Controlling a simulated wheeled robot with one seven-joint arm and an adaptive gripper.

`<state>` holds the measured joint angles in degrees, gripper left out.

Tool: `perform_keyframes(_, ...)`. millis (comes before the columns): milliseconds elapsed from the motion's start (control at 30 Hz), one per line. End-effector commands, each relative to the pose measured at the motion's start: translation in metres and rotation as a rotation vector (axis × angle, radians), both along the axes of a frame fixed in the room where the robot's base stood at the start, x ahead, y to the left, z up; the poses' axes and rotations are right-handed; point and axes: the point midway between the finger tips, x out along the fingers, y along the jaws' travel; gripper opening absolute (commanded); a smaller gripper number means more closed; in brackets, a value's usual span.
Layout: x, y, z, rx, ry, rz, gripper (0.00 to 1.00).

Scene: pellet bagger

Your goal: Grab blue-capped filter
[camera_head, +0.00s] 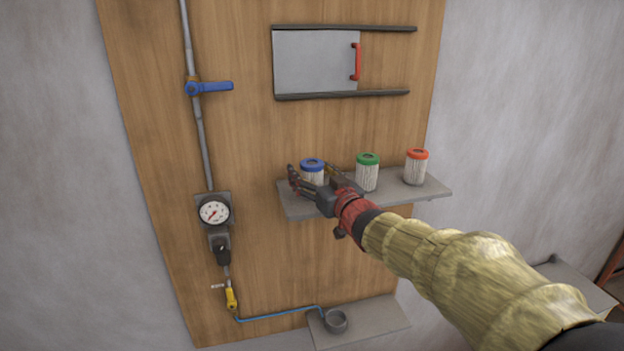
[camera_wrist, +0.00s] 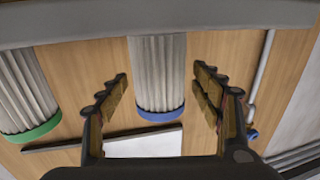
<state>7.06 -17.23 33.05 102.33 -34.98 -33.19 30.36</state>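The blue-capped filter (camera_head: 312,165) is a white pleated cylinder standing upright at the left end of the grey shelf (camera_head: 300,206). My gripper (camera_head: 311,176) is open at this filter, with one finger on its left and the other on its right. My wrist hides the filter's lower part in the head view. The wrist view is upside down. There the blue-capped filter (camera_wrist: 158,75) shows between the two open fingers (camera_wrist: 160,82), with a visible gap on each side. No finger contact shows.
A green-capped filter (camera_head: 367,173) stands close to the right of my gripper, and a red-capped filter (camera_head: 416,167) stands farther right. Above is a sliding panel (camera_head: 313,62) with a red handle. A gauge (camera_head: 214,212) and pipe are on the left.

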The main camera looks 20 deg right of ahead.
Motion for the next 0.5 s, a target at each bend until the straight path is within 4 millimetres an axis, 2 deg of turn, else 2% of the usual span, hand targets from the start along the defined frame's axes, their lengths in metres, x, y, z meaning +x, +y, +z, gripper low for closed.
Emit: perform_keyframes(500,-0.0002,-0.0002,-0.0003,0.0,0.001,0.0,0.37)
